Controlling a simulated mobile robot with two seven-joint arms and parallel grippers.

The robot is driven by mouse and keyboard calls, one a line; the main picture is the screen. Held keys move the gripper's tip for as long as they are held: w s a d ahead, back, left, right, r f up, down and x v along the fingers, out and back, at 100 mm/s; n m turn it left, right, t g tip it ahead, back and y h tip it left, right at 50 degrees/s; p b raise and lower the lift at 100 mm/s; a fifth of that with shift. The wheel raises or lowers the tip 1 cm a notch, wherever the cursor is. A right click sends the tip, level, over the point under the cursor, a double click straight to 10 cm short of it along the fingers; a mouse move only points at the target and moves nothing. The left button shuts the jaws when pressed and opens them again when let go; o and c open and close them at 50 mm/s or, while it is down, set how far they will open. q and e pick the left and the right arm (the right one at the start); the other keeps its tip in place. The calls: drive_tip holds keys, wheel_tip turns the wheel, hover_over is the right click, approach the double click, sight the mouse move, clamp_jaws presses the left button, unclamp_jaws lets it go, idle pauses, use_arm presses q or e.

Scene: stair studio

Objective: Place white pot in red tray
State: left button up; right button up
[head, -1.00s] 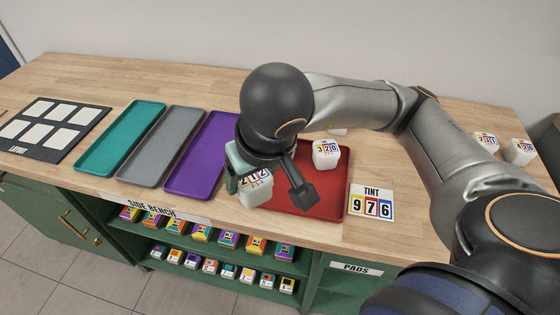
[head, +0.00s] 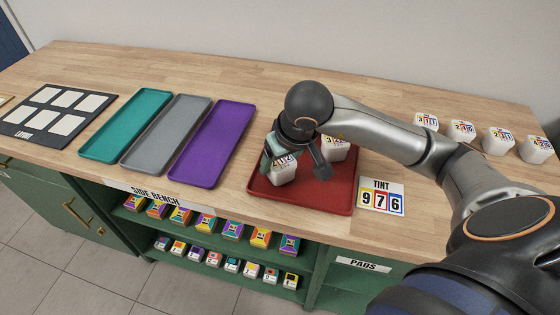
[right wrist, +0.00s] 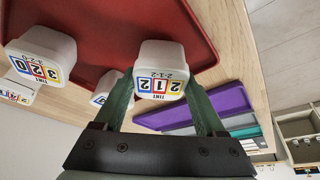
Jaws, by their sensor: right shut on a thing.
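My right gripper (head: 281,160) is shut on a white pot (head: 283,173) with a label that reads 2 1 2 in the right wrist view (right wrist: 160,72). The held pot is over the left part of the red tray (head: 330,203). I cannot tell whether its base touches the tray. My left gripper is not in view.
Purple (head: 215,145), grey (head: 166,135) and teal (head: 125,125) trays lie empty to the left. A TINT 9 7 6 card (head: 381,197) lies right of the red tray. Several white pots (head: 462,131) stand at the back right. The red tray's front right is clear.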

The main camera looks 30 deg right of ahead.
drive_tip(key=shift+f, duration=0.3)
drive_tip(key=shift+f, duration=0.15)
drive_tip(key=o, duration=1.4)
drive_tip(key=shift+r, duration=0.25)
drive_tip(key=p+v, duration=0.1)
drive_tip(key=v, duration=1)
drive_tip(key=shift+s+r, duration=0.25)
drive_tip(key=shift+r, duration=0.1)
